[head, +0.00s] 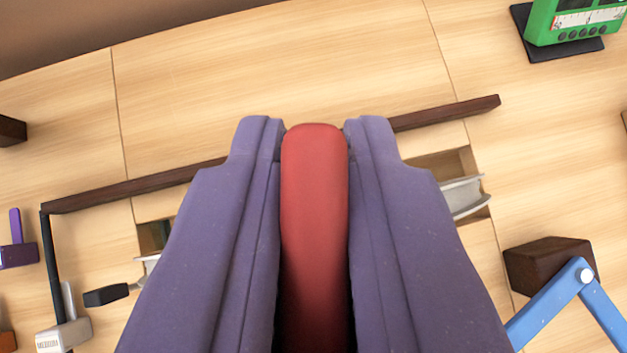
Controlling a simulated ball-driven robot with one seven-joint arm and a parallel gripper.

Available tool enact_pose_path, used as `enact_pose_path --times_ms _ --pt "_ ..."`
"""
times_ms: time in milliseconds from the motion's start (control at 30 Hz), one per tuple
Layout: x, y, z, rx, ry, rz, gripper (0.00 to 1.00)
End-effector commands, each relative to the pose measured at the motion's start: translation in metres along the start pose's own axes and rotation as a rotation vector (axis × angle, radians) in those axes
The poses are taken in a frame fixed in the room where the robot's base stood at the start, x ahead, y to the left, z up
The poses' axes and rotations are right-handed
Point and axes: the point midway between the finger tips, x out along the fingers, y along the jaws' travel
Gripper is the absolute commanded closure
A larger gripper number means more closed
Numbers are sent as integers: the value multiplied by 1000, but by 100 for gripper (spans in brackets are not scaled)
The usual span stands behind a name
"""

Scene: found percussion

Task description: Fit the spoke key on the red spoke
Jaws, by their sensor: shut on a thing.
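My gripper (315,135) has two purple fingers, one on each side of a red, round-ended block (315,185). The fingers are shut on this block, and its far end shows between the fingertips. It may be the spoke key, but I cannot tell from its shape here. No wheel or red spoke can be made out; the fingers and block cover the middle of the view.
A dark wooden bar (130,187) crosses the light wood surface (290,60) behind my fingers. A recess with a grey curved piece (462,196) lies right.

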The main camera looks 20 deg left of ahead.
Motion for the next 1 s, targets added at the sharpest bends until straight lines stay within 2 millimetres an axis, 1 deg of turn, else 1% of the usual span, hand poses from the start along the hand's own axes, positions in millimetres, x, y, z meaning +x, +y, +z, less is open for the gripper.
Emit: enact_pose_path --times_ms 667,1000 --pt "0 0 0 0 0 0 100" --pt "5 0 5 0 0 0 100"
